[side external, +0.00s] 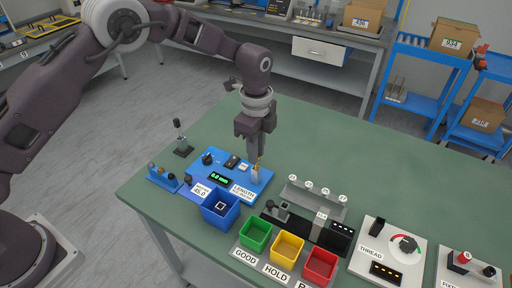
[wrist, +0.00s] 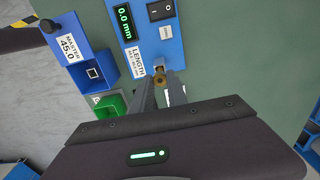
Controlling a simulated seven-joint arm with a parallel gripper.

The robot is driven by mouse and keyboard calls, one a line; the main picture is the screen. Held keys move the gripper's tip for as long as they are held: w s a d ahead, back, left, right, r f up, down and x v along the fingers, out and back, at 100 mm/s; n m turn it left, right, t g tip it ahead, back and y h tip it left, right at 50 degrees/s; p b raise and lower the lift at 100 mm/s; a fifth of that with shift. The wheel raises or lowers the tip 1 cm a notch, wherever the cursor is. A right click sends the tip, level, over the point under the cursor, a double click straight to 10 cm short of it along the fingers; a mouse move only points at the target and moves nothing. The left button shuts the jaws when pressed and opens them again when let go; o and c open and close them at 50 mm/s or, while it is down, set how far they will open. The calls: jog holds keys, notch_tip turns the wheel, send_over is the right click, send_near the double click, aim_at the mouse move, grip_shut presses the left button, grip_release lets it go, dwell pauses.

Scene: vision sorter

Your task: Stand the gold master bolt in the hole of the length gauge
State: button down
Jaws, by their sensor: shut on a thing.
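The gold master bolt (side external: 259,162) is between my gripper's fingertips in the side view. Its round gold end (wrist: 159,79) shows between the fingers in the wrist view. My gripper (side external: 257,158) points down and is shut on the bolt at the right end of the blue length gauge (side external: 213,163). The gauge (wrist: 171,50) also shows in the wrist view, and its display reads 0.0 mm. A pale upright part of the gauge (side external: 254,176) stands just below the bolt. The hole is hidden, and I cannot tell whether the bolt's tip is in it.
The blue master holder (side external: 235,214), labelled 45.0, is in front of the gauge. Green (side external: 246,245), yellow (side external: 275,257) and red bins (side external: 307,276) line the front. A grey rack (side external: 315,196) and thread station (side external: 365,258) stand right. The table behind is clear.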

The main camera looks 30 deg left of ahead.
jog(key=shift+f, duration=0.9)
jog(key=c, duration=0.8)
grip_release()
jog(key=shift+c, duration=0.2)
jog(key=shift+r, duration=4.05)
